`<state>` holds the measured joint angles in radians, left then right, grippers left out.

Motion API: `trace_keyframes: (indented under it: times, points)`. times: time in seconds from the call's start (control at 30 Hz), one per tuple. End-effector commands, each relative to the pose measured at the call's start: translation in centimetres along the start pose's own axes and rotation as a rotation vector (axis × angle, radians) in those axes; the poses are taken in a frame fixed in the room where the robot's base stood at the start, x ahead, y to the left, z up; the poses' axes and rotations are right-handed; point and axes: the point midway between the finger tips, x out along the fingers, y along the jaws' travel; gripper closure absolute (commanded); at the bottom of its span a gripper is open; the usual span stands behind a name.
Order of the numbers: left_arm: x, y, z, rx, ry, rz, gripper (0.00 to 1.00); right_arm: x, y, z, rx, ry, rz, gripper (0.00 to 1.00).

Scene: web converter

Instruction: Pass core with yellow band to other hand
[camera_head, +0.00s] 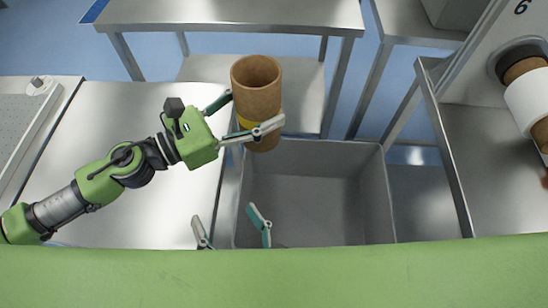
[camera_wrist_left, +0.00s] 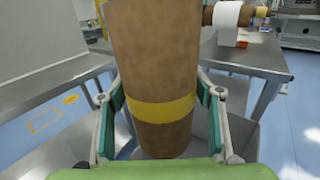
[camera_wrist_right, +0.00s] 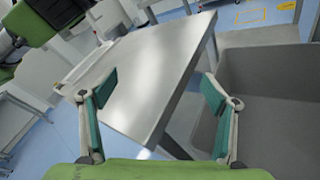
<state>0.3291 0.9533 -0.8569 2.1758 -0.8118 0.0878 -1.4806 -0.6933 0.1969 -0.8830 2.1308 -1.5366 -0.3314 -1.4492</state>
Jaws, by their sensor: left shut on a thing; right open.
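The core with the yellow band (camera_head: 257,92) is a brown cardboard tube, held roughly upright with its open end up. It also fills the middle of the left wrist view (camera_wrist_left: 153,60), with the yellow band low on it. My left gripper (camera_head: 249,113) is shut on the core at about the band, one finger on each side. My right gripper (camera_head: 228,222) is open and empty at the bottom of the head view, below and apart from the core. Its spread fingers also show in the right wrist view (camera_wrist_right: 158,92) with nothing between them.
A grey bin (camera_head: 315,200) stands below and right of the core; its visible inside looks empty. A bare metal table (camera_head: 135,105) lies to the left, and another metal table (camera_head: 230,12) stands behind. At the right, a white roll (camera_head: 530,100) sits on a brown core above a metal surface.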

Motion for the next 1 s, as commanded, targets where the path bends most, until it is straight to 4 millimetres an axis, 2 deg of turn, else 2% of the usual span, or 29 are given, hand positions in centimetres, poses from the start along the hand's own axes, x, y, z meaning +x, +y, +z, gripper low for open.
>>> trace_keyframes:
  times: [0.03,0.1,0.2,0.33,0.43,0.63,0.77,1.0]
  points:
    - [0.0,0.0,0.1,0.001,-0.001,0.0,0.66,0.2,-0.7,2.9,-0.077,-0.055,-0.028,0.2]
    - [0.0,0.0,0.1,0.001,-0.001,0.0,0.66,0.3,-1.7,6.1,-0.186,-0.113,-0.072,0.2]
    - [0.0,0.0,0.1,0.0,-0.001,0.0,0.66,0.0,-2.9,10.0,-0.316,-0.177,-0.135,0.2]
    - [0.0,0.0,0.1,0.0,-0.001,0.0,0.66,-0.5,-4.0,13.5,-0.432,-0.228,-0.201,0.2]
    - [0.0,0.0,0.1,0.0,-0.001,0.0,0.66,-0.7,-4.4,14.9,-0.481,-0.247,-0.231,0.2]
    - [0.0,0.0,0.1,0.0,-0.001,0.0,0.66,0.0,-4.8,15.9,-0.506,-0.258,-0.247,0.2]
    - [0.0,0.0,0.1,0.001,-0.001,0.0,0.66,1.4,-5.0,16.4,-0.503,-0.259,-0.245,0.2]
    - [0.0,0.0,0.1,0.0,-0.001,0.0,0.66,5.2,-5.6,17.6,-0.504,-0.259,-0.242,0.2]
